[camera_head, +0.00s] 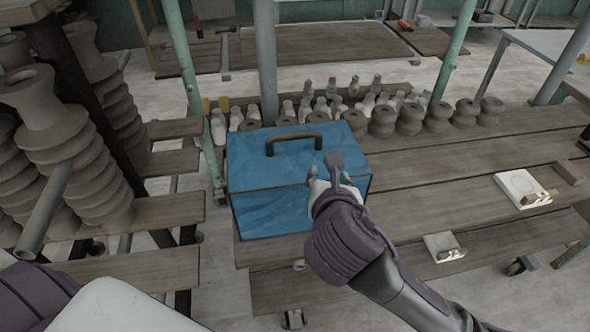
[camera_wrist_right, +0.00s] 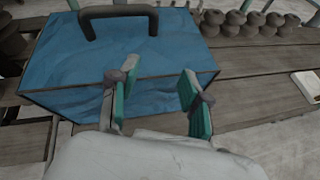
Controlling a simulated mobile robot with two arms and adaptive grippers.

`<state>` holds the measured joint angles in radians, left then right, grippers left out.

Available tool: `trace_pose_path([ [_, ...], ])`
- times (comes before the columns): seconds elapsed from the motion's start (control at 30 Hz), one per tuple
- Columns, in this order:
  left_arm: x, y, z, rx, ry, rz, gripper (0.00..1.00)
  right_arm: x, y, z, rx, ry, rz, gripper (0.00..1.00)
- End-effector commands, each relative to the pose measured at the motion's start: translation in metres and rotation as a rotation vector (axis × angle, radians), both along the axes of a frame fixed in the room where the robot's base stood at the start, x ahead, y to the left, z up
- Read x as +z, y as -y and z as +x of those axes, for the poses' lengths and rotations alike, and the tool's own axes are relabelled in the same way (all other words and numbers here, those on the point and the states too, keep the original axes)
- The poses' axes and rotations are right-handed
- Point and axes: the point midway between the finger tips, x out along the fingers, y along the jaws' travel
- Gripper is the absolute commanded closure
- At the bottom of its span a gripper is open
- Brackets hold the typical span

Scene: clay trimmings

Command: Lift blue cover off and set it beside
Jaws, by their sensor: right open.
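The blue cover (camera_head: 256,173) is a box shape with a dark handle (camera_head: 295,140) arched over its top. It sits on a wooden plank bench. The cover also shows in the right wrist view (camera_wrist_right: 70,58), with its handle (camera_wrist_right: 118,14) at the top of the picture. My right gripper (camera_head: 350,170) is at the cover's front right edge, in front of and below the handle. In the right wrist view its fingers (camera_wrist_right: 155,88) are spread apart with nothing between them. Whether they touch the cover cannot be told. What is under the cover is hidden. My left gripper is not seen.
Brown clay pots (camera_head: 410,119) and several small pale figures (camera_head: 305,108) stand behind the cover. Stacked clay pieces (camera_head: 65,150) stand at left. Green posts (camera_head: 190,80) rise nearby. White blocks (camera_head: 521,188) lie at right; the planks (camera_head: 440,185) between are bare.

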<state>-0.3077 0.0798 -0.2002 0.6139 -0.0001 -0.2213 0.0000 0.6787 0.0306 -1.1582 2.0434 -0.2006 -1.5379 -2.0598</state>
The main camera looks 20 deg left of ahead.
Motion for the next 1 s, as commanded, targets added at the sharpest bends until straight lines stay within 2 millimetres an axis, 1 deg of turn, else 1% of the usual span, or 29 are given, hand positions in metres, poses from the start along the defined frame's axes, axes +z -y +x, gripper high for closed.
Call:
trace_pose_path([
  [0.03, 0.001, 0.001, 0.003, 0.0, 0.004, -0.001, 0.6, 0.012, -0.004, -0.004, 0.043, 0.059, -0.07, 0.53],
  [0.07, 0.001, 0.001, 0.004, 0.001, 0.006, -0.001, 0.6, 0.016, -0.006, -0.006, 0.064, 0.087, -0.106, 0.53],
  [0.13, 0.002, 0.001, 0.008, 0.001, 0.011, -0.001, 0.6, 0.022, -0.009, -0.008, 0.094, 0.129, -0.165, 0.53],
  [0.2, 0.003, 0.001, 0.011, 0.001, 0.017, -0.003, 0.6, 0.023, -0.012, -0.006, 0.106, 0.147, -0.193, 0.53],
  [0.27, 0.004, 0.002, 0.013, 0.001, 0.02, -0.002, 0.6, 0.02, -0.014, 0.001, 0.108, 0.148, -0.2, 0.53],
  [0.5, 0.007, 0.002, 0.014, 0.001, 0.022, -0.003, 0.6, 0.001, -0.03, 0.041, 0.106, 0.145, -0.197, 0.53],
  [0.6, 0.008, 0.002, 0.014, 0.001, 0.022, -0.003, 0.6, -0.004, -0.036, 0.054, 0.107, 0.145, -0.195, 0.53],
  [0.87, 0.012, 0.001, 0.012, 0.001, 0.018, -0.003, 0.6, -0.011, -0.042, 0.071, 0.107, 0.145, -0.193, 0.53],
  [1.0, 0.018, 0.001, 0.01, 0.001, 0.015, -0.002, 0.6, -0.018, -0.051, 0.088, 0.107, 0.143, -0.194, 0.53],
])
